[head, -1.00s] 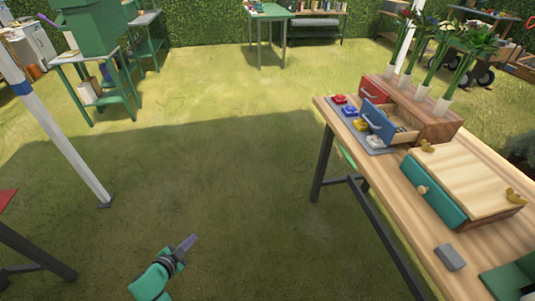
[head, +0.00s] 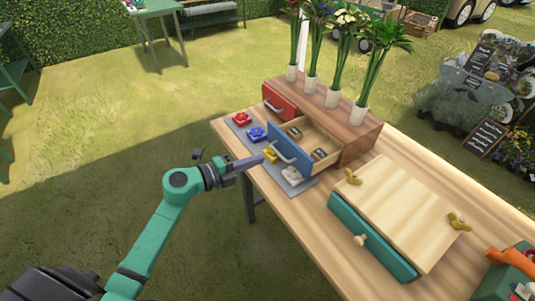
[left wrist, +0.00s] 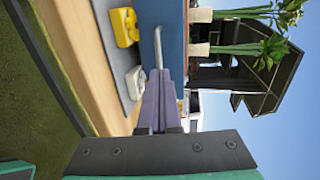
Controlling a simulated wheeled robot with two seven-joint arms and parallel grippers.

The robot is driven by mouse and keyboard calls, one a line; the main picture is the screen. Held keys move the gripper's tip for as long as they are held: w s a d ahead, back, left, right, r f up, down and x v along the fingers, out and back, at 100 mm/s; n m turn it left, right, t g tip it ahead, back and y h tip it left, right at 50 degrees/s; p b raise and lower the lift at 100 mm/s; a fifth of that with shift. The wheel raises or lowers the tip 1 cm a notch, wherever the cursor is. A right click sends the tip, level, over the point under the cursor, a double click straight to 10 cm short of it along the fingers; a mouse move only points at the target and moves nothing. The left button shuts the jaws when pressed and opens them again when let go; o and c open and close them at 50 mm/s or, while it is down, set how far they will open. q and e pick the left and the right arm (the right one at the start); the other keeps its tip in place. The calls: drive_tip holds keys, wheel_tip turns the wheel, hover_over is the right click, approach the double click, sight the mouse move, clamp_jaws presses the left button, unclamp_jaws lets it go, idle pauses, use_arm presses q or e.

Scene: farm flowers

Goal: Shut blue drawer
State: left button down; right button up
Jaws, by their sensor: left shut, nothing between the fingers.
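The blue drawer (head: 296,158) stands pulled out of the wooden drawer box (head: 358,140), with small dark items inside it. Its grey curved handle (head: 284,153) is on the front. In the left wrist view the blue front (left wrist: 173,42) is just ahead, with the handle (left wrist: 158,48) in line with my fingers. My left gripper (head: 258,161) is shut and empty, its purple fingers pointing at the blue front from the left. The fingers also show in the left wrist view (left wrist: 162,98). I cannot tell whether they touch the handle. My right gripper is not in view.
A red drawer (head: 278,102) sits beside the blue one. Red, blue, yellow and white pieces lie on a grey mat (head: 307,182) below the fronts. Several potted flowers stand on the box. A teal-fronted box (head: 372,238) stands nearer on the table (head: 315,222).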

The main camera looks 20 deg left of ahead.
use_arm(q)
drive_tip(key=x, duration=0.4)
drive_tip(key=shift+w+f, duration=0.1)
drive_tip(key=shift+w, duration=0.2)
drive_tip(key=shift+d, duration=0.2)
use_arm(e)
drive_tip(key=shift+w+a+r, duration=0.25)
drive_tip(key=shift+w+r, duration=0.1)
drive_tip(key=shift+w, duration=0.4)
use_arm(q)
drive_tip(key=shift+w, duration=0.15)
